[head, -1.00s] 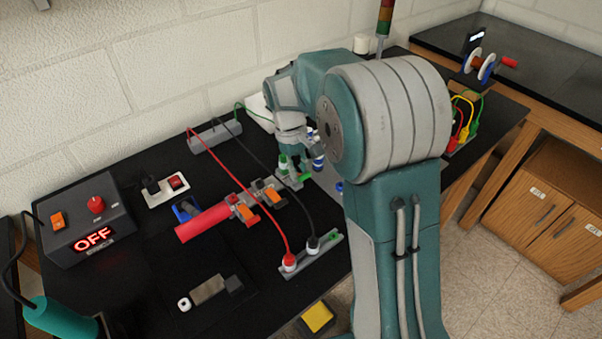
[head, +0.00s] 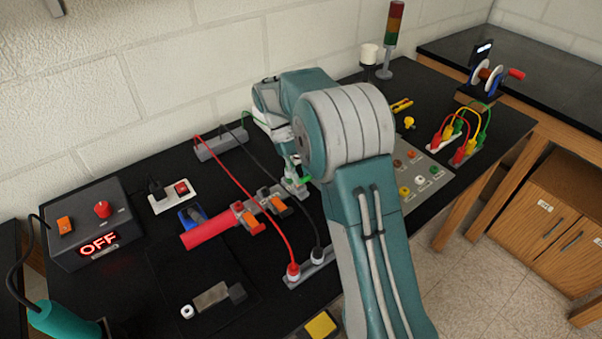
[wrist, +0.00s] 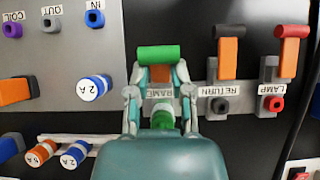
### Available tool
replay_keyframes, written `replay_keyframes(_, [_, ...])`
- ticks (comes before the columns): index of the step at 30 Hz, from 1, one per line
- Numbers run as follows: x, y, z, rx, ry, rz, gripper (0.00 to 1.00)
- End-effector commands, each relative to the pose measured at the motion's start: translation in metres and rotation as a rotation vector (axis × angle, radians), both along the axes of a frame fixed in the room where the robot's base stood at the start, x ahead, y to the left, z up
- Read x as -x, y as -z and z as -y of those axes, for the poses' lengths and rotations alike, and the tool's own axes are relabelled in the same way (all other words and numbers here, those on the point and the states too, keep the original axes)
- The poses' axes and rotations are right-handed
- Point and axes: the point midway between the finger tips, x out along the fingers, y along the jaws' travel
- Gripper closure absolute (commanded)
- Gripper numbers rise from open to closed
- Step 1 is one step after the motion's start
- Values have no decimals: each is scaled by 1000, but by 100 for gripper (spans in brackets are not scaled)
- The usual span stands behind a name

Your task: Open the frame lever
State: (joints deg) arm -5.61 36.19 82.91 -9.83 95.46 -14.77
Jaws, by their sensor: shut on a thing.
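The frame lever has a green handle bar (wrist: 159,54) on an orange body, in the middle of the wrist view. A partly hidden label reading "RAME" and a green plug (wrist: 163,118) are just below it. My gripper (wrist: 158,75) is shut on the lever, a finger on each side of its upper part. In the head view my gripper (head: 290,168) is low over the table beside the black cable. There my arm hides most of the lever, and its angle is hard to judge.
The return lever (wrist: 228,57) and lamp lever (wrist: 287,55) stand to the right in the wrist view. Red and black cables (head: 258,185) arch over the table. A control box (head: 90,222) reads OFF.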

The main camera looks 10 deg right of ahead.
Motion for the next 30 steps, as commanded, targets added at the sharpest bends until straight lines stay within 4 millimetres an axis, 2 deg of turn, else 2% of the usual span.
replay_keyframes(4, [-2, 1, -1, -3, -2, 10, 100])
replay_keyframes(5, [-2, 1, -1, -3, -2, 10, 68])
replay_keyframes(6, [-2, 1, -1, -3, -2, 10, 50])
replay_keyframes(7, [-2, 1, -1, -2, -2, 9, 37])
replay_keyframes(20, [-2, -2, -1, -1, -1, 4, 37])
replay_keyframes(30, [-29, -40, -13, -1, -1, 6, 37])
